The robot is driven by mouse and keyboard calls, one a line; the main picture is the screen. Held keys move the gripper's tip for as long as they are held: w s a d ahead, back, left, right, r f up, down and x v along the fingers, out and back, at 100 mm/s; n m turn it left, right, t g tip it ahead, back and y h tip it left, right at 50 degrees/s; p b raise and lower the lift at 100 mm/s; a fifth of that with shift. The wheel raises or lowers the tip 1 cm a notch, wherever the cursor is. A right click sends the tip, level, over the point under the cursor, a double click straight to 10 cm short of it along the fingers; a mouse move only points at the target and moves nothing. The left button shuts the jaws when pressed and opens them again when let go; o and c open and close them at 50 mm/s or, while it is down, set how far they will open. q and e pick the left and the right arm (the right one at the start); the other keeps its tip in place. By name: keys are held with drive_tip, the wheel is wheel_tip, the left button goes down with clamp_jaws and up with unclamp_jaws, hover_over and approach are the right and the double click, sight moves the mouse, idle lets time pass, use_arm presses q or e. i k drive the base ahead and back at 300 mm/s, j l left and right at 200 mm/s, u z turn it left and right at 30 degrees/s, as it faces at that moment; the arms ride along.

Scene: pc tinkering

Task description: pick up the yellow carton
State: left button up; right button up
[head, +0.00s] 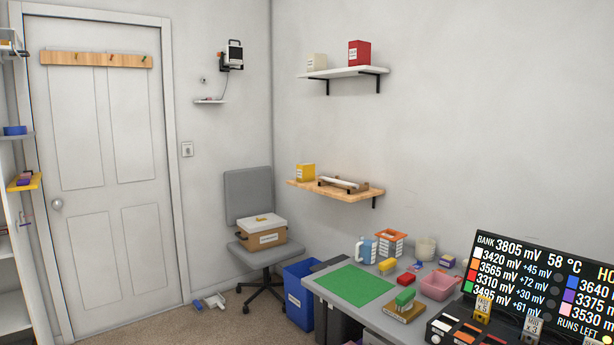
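A yellow carton (306,172) with a pale label stands upright at the left end of the lower wooden wall shelf (361,194). A wooden frame or tray with a white roll-like piece lies to its right on the same shelf. Neither of my grippers shows in the head view, so nothing can be told about what they hold.
A grey desk (320,285) with a green mat (355,286), a pink bin (438,286) and a display screen (540,285) stands at the right. A grey chair (248,196) bearing a lidded box (267,238) and a blue bin (298,297) stand below the shelf. Floor before the door is mostly clear.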

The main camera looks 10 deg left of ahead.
sight(305, 171)
drive_tip(key=i+j+u, duration=0.65)
drive_tip(key=i+u, duration=0.3)
drive_tip(key=i, duration=0.25)
drive_tip(key=i+u, duration=0.2)
drive_tip(key=i, duration=1.25)
drive_tip(key=i+z, duration=0.25)
drive_tip(key=i, duration=0.15)
drive_tip(key=i+j+z, duration=0.25)
drive_tip(key=i, duration=0.15)
drive_tip(key=i+j+z, duration=0.25)
drive_tip(key=i, duration=0.15)
drive_tip(key=i+j+z, duration=0.2)
drive_tip(key=z, duration=0.2)
drive_tip(key=i+j+z, duration=0.45)
drive_tip(key=z, duration=0.3)
drive_tip(key=i+j+z, duration=0.1)
drive_tip(key=j+z, duration=0.3)
drive_tip(key=i+j+z, duration=0.1)
drive_tip(key=j+z, duration=0.2)
drive_tip(key=j, duration=0.3)
drive_tip(key=j+z, duration=0.3)
drive_tip(key=j, duration=0.3)
